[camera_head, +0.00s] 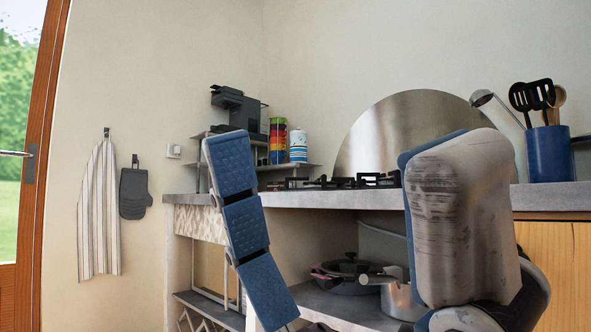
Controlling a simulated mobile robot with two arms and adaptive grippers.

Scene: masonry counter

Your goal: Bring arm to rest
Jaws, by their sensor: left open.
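My left gripper (325,148) is close to the camera and points upward from the bottom of the head view. One finger with blue ribbed pads stands left of centre. A worn pale part with a blue edge stands at the right. The gripper is open, with a wide gap and nothing held between. The arm behind it is mostly below the picture. My right gripper is not in the head view.
Behind the gripper is the counter (330,200) with a hob (345,182), stacked coloured cups (278,140), a coffee machine (238,108) and a blue utensil pot (549,153). Pans (350,278) sit on the shelf below.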

